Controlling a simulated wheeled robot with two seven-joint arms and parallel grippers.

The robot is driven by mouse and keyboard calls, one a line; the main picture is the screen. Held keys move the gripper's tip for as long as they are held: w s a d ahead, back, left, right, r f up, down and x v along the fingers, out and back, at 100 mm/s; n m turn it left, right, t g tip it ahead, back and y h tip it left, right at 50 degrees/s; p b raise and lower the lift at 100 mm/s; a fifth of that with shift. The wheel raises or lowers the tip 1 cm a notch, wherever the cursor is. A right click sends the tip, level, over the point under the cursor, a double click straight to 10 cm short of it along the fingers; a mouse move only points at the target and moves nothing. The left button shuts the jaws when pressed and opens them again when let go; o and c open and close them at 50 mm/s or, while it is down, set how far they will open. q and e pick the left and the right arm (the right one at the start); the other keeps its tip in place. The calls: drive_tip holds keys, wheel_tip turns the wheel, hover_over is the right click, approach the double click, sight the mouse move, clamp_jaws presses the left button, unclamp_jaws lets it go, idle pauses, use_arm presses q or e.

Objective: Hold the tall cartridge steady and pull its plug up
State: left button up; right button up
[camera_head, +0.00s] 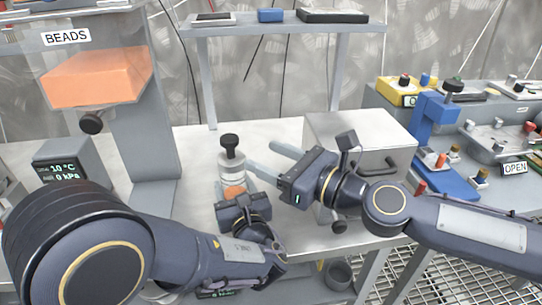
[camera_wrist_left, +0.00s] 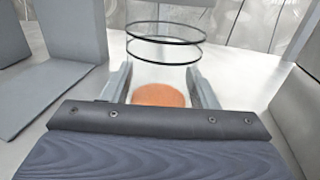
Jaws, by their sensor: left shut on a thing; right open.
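The tall cartridge (camera_head: 231,174) stands upright on the bench, pale and clear with an orange layer low inside. Its black plug (camera_head: 229,143) with a knob sits at the top. My left gripper (camera_head: 235,190) is shut on the cartridge's lower body. In the left wrist view the clear cartridge (camera_wrist_left: 160,72) shows two black rings and orange contents between my left fingers (camera_wrist_left: 158,84). My right gripper (camera_head: 262,155) is open and empty. Its two fingers point left toward the cartridge, right of the plug and a little below its knob.
A grey metal box (camera_head: 360,140) with a handle stands behind the right arm. The BEADS hopper (camera_head: 98,78) and a display unit (camera_head: 66,168) are at left. A raised shelf (camera_head: 285,27) spans the back. Blue fixtures (camera_head: 432,120) stand at right.

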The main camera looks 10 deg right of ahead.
use_arm(q)
drive_tip(key=o, duration=1.2)
drive_tip(key=shift+c, duration=0.2)
